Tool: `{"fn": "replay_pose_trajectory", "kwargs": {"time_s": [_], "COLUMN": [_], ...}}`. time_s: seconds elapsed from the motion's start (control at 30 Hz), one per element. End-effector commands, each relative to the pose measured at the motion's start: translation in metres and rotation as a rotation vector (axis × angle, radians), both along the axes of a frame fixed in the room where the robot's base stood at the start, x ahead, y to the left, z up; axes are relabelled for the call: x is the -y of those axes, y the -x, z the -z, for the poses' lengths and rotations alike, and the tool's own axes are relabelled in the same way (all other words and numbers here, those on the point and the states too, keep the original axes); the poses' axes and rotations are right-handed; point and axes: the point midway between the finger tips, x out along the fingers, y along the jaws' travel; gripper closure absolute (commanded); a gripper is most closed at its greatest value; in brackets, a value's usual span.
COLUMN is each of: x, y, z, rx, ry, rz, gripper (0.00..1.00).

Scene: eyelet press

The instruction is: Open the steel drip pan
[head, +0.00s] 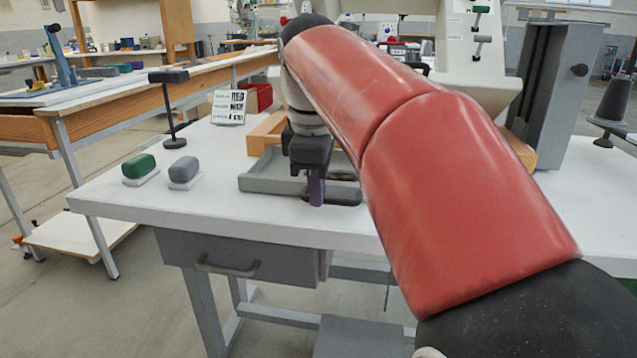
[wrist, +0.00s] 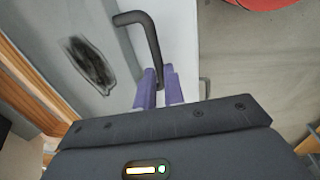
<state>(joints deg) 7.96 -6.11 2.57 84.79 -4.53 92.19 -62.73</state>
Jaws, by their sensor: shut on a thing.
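The steel drip pan (head: 262,186) is a shallow grey tray on the white table, below the press. In the wrist view the pan (wrist: 45,28) shows a dark oily stain on its floor. Its dark bar handle (wrist: 136,18) stands out from the pan's edge over the white tabletop. My gripper (head: 316,192) is at the pan's front side, pointing down. In the wrist view its purple fingers (wrist: 160,88) are shut on the handle, near one end of the bar. My arm hides part of the pan and press in the head view.
A grey drawer with a handle (head: 228,268) hangs under the table (head: 120,200). A green block (head: 139,166) and a grey block (head: 184,170) lie left of the pan. A small sign (head: 228,107) and a black stand (head: 170,110) are behind. The tabletop left of the pan is mostly clear.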

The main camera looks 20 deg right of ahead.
Motion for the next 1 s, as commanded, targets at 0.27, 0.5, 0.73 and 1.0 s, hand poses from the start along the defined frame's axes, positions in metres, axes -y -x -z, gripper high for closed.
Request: {"fn": "replay_pose_trajectory", "kwargs": {"time_s": [0.27, 0.5, 0.73, 1.0], "x": [0.000, 0.000, -0.002, -0.006], "y": [-0.001, -0.001, 0.001, 0.008], "z": [-0.001, 0.000, -0.019, -0.064], "rx": [0.002, 0.001, 0.004, 0.003], "ry": [0.000, 0.000, 0.001, 0.001], "rz": [-0.001, -0.001, -0.001, -0.002], "gripper": [0.71, 0.67, 0.67, 0.67]}}
